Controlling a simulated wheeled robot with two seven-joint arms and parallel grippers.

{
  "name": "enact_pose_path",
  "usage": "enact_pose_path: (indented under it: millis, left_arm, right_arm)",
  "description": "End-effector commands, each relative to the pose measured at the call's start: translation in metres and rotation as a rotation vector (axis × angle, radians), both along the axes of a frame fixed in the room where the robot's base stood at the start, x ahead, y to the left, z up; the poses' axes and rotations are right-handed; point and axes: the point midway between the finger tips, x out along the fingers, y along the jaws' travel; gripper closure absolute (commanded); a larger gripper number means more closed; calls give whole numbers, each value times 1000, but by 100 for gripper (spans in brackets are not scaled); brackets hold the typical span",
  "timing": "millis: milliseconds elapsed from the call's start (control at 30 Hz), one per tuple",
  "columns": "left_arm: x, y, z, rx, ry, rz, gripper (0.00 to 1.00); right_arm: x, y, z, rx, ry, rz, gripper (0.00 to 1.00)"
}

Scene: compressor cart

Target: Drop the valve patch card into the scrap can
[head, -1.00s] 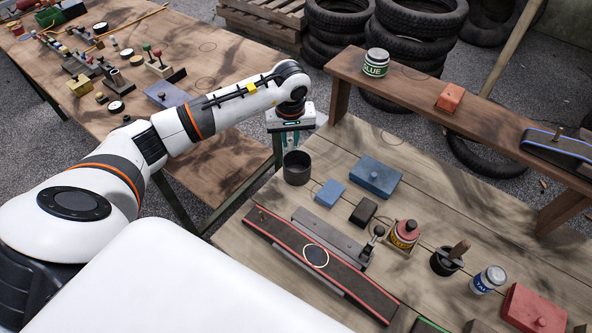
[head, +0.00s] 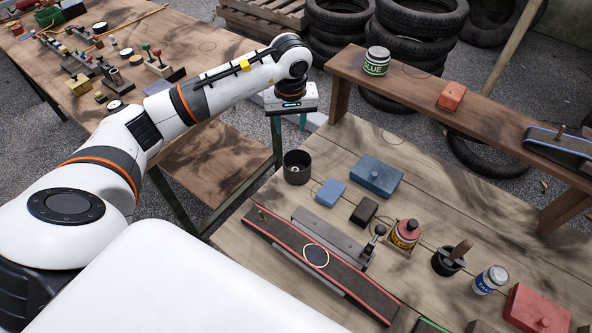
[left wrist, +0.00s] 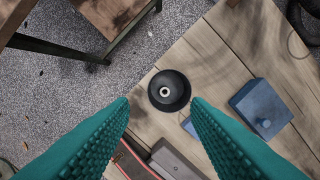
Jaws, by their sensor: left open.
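The dark round scrap can (head: 297,170) stands at the near bench's left corner. It also shows in the left wrist view (left wrist: 182,104), seen from above. Inside it lies a small pale ring with a dark centre (left wrist: 164,91), which looks like part of the valve patch card; the rest is too dark to make out. My left gripper (head: 289,125) is open, with its teal fingers apart and nothing between them. It hangs above and beyond the can, clear of its rim. My right gripper is not in view.
A small blue block (head: 331,192) and a larger blue box (head: 376,176) sit right of the can. A long red-edged strip (head: 330,268) lies in front. A raised shelf (head: 410,88) stands behind. A gap separates this bench from the left table (head: 215,155).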

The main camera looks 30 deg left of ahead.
Motion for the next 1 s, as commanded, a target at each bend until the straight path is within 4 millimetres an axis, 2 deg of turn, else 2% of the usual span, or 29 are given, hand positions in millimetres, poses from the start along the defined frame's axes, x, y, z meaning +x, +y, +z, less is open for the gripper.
enact_pose_path:
  millis: [100,200,400,1000]
  left_arm:
    - [-1,-2,26,1,-6,0,57]
    - [-4,-3,43,2,-4,0,57]
    - [-6,-5,64,0,-1,-1,57]
    - [-7,-5,67,0,1,0,57]
  right_arm:
    - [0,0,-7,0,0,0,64]
    - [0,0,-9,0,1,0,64]
    - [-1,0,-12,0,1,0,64]
    - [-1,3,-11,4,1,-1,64]
